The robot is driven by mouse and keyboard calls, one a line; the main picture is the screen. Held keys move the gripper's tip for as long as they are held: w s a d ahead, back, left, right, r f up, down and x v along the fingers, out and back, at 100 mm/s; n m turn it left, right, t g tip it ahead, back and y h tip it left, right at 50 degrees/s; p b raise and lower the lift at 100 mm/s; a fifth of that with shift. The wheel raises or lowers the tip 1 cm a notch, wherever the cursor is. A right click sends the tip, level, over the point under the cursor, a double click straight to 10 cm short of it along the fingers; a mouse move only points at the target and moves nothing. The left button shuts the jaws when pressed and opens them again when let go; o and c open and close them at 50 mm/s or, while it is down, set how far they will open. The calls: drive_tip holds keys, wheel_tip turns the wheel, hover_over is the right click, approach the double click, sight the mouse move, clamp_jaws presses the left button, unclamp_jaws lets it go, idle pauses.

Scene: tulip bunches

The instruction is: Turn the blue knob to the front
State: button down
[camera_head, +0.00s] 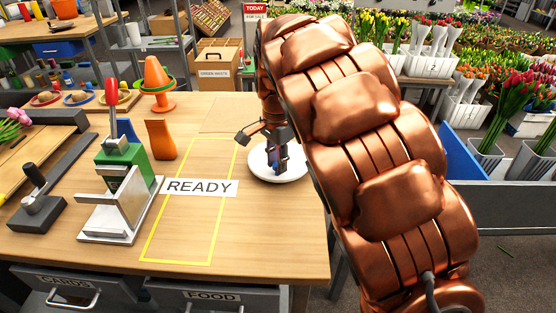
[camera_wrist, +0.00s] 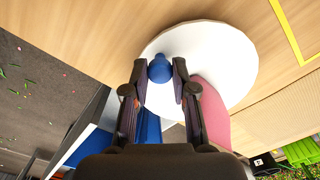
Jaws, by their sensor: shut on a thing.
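The blue knob (camera_wrist: 160,68) is round and stands on a white round disc (camera_wrist: 222,62) in the wrist view. The disc also shows in the head view (camera_head: 295,174), near the right edge of the wooden bench. My gripper (camera_wrist: 160,72) is over the disc with its two fingertips on either side of the knob, shut on it. In the head view my gripper (camera_head: 277,155) points down at the disc and mostly hides the knob. A pink piece (camera_wrist: 212,108) shows beside my right finger in the wrist view, against the disc.
A READY label (camera_head: 200,187) and yellow outline lie left of the disc. A green press with a red handle (camera_head: 124,190) and an orange holder (camera_head: 161,139) stand further left. A blue panel (camera_head: 459,153) is right of my arm. The outlined area is clear.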

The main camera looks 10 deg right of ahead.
drive_tip(key=c, duration=0.9)
unclamp_jaws()
drive_tip(key=shift+c, duration=0.2)
wheel_tip(320, 180, up, 12)
idle(0.3)
drive_tip(key=s+d+f+n+g, duration=0.15)
drive_tip(key=s+f+n, duration=0.3)
drive_tip(key=s, duration=0.75)
drive_tip(key=s+d+f+n, duration=0.2)
drive_tip(key=s+f+n, duration=0.3)
drive_tip(key=s, duration=0.7)
drive_tip(key=s+d+f+n+g, duration=0.1)
drive_tip(key=s+d+f+n, duration=0.15)
drive_tip(key=s+f, duration=0.65)
wheel_tip(320, 180, up, 18)
drive_tip(key=s+p, duration=0.2)
drive_tip(key=p, duration=1.1)
drive_tip(key=shift+t+p, duration=0.35)
drive_tip(key=shift+p, duration=0.05)
